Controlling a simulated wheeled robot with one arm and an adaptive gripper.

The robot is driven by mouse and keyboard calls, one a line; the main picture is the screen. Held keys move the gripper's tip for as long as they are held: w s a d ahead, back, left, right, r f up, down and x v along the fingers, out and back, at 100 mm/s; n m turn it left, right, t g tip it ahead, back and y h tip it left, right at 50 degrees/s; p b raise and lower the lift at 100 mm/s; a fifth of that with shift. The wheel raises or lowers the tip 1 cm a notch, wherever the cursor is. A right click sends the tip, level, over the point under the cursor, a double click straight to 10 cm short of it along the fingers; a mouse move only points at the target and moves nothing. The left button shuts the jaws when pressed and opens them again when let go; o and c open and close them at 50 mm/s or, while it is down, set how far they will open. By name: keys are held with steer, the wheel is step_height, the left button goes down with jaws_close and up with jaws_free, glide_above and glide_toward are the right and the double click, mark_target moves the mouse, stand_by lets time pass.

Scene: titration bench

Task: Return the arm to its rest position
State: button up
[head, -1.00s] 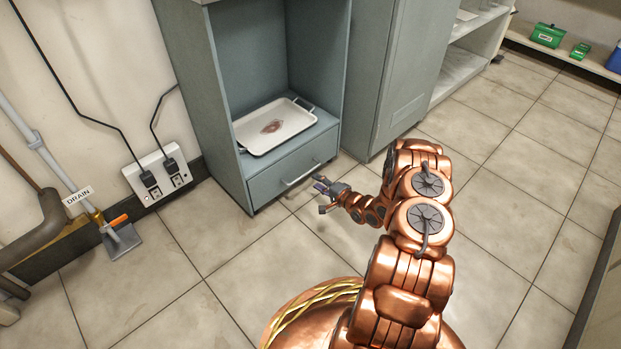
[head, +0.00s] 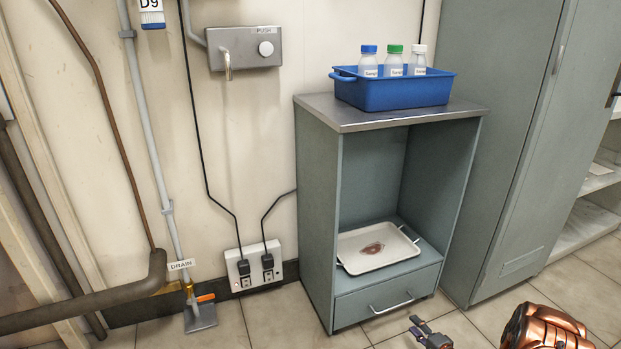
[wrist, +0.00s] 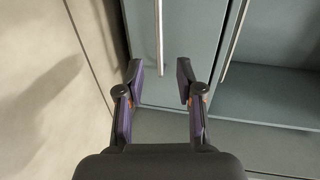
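My gripper (head: 415,325) is at the bottom edge of the head view, low in front of the grey cabinet's drawer (head: 385,304). My copper arm (head: 545,331) shows only in part at the lower right, and the rest is out of frame. In the wrist view my gripper (wrist: 159,72) has its two dark fingers apart with nothing between them. A vertical metal bar, which looks like the drawer handle (wrist: 159,35), shows beyond the fingers, apart from them.
A white tray (head: 353,266) with a reddish-brown stain lies in the cabinet's open shelf. A blue bin (head: 405,93) with three bottles stands on top. A tall grey cabinet (head: 508,150) stands at right. Drain pipe (head: 150,120) and sockets (head: 257,281) are at left.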

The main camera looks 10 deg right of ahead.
steer(key=w+d+r+n+g+h+p, duration=0.25)
steer(key=r+p, duration=0.35)
steer(key=r, duration=0.5)
steer(key=w+d+r+n+g+h+p, duration=0.1)
steer(key=d+r+n+g+h+p, duration=0.15)
steer(key=r+p, duration=0.65)
steer(key=s+a+r+n+g+h+p, duration=0.1)
steer(key=s+a+r+g+p, duration=0.2)
steer(key=r, duration=1)
steer(key=s+a+r+n+g+h+p, duration=0.1)
steer(key=s+r+n+p, duration=0.15)
steer(key=r+p, duration=0.75)
steer(key=s+a+r+n+g+p, duration=0.15)
steer(key=s+a+r, duration=0.3)
steer(key=r, duration=0.45)
steer(key=s+a+r+g+p, duration=0.1)
steer(key=s+a+r+p, duration=0.25)
steer(key=s+r, duration=0.35)
steer(key=s+a+r+g+p, duration=0.2)
steer(key=s+a+r, duration=0.2)
steer(key=r, duration=0.6)
steer(key=s+a+r+n+g+y+p, duration=0.1)
steer(key=s+a+r+p, duration=0.4)
steer(key=s, duration=0.6)
steer(key=s+a+r+n+g+y+p, duration=0.2)
steer(key=s+a+r+n+p, duration=0.2)
steer(key=s+a+r, duration=0.6)
steer(key=shift+s+r+p, duration=0.6)
steer(key=shift+s+p, duration=0.45)
steer(key=shift+p, duration=0.1)
